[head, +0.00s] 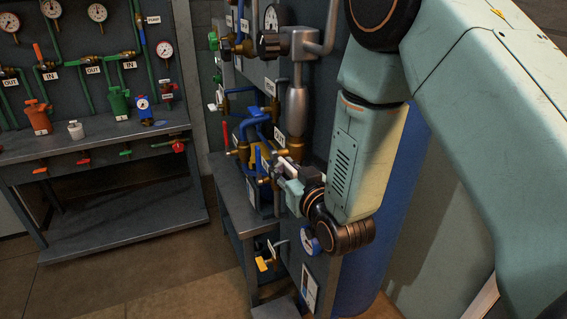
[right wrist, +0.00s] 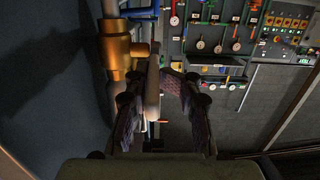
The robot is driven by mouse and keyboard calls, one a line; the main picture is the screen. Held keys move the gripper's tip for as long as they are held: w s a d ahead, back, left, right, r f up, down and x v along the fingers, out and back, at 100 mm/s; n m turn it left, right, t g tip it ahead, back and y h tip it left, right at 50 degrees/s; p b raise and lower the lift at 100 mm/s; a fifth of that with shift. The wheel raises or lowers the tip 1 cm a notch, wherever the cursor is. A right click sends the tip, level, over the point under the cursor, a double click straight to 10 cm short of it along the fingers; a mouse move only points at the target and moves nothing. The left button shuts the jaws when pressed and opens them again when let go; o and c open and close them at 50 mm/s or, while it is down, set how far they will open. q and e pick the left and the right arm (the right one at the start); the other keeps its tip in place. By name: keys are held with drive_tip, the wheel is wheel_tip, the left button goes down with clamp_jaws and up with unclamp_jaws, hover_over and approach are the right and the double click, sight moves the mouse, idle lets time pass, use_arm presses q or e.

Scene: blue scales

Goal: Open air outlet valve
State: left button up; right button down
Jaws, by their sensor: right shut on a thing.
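My right gripper (head: 282,168) reaches in from the right, at the pipework on the side panel. In the right wrist view its two dark ridged fingers (right wrist: 156,88) stand on either side of a slim light-brown valve handle (right wrist: 153,92), and it is shut on this handle. The handle sits beside a brass fitting (right wrist: 116,50). In the head view a brass fitting (head: 295,146) shows just above the gripper, below a grey cylinder (head: 297,108). The gripper hides the handle there. I cannot read a label that names the air outlet. My left gripper is not in view.
Blue pipes (head: 257,122) with brass joints stand close left of the gripper. A yellow-handled valve (head: 265,264) is low on the side bench. A second bench (head: 100,141) with gauges and coloured valves stands at the left. Floor between the benches is clear.

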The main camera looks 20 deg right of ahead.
sight(282, 160)
drive_tip(key=r+g+p, duration=0.1)
drive_tip(key=p, duration=0.2)
drive_tip(key=w+r+g+p, duration=0.1)
drive_tip(key=g+p, duration=0.1)
drive_tip(key=p, duration=0.1)
drive_tip(key=r+g+p, duration=0.1)
drive_tip(key=r+p, duration=0.1)
drive_tip(key=p, duration=0.2)
drive_tip(key=shift+w+d, duration=0.15)
drive_tip(key=shift+w, duration=0.1)
use_arm(q)
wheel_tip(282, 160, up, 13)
drive_tip(key=p, duration=0.2)
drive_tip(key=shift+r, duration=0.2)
use_arm(e)
drive_tip(key=shift+w+r+g, duration=0.15)
drive_tip(key=shift+w+g, duration=0.1)
drive_tip(key=shift+g, duration=0.55)
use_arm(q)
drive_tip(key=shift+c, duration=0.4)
